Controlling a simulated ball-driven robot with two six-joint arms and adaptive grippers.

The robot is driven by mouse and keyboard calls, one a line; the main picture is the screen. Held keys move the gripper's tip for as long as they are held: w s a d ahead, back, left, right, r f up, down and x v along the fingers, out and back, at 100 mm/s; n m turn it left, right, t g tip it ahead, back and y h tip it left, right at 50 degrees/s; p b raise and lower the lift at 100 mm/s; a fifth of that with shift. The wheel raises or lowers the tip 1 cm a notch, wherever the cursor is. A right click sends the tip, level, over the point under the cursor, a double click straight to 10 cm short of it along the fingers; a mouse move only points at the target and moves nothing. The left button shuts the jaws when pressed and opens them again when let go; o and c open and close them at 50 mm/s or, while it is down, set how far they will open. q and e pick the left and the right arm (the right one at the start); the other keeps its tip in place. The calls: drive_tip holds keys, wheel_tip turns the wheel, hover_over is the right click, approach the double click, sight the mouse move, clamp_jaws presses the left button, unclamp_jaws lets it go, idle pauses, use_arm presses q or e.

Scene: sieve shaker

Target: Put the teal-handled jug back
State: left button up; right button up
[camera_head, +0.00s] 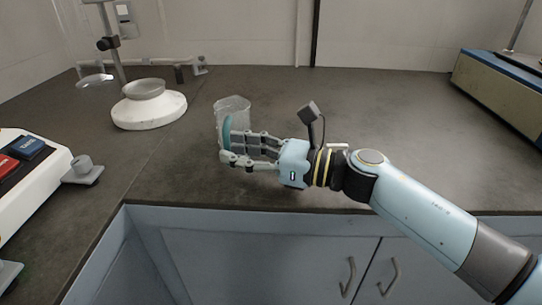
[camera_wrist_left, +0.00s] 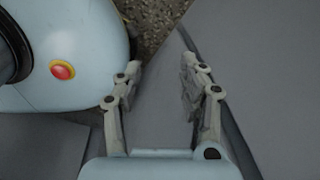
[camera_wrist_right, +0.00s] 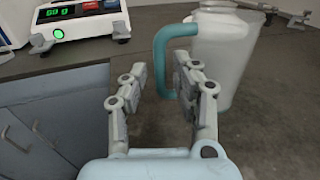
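The clear jug (camera_head: 237,108) with a teal handle (camera_head: 227,130) is upright at the worktop's middle, near its front edge. In the right wrist view the jug body (camera_wrist_right: 226,50) is right of centre, its handle (camera_wrist_right: 160,62) facing my gripper. My right gripper (camera_head: 230,147) is in front of the jug, fingers apart. In the right wrist view the handle shows between the fingertips (camera_wrist_right: 160,75), with gaps visible; I cannot tell if either finger touches it. My left gripper (camera_wrist_left: 160,75) is open and empty, and is out of the head view.
A white round base with a bowl (camera_head: 148,108) and a stand (camera_head: 112,45) are at the back left. A white device with red and blue buttons (camera_head: 28,165) is at the left edge. A beige and blue box (camera_head: 500,85) is at the back right. The worktop's back middle is clear.

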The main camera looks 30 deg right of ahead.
drive_tip(key=b+v, duration=0.1)
drive_tip(key=v, duration=0.8)
drive_tip(key=shift+s+d, duration=0.1)
drive_tip(key=shift+s, duration=0.05)
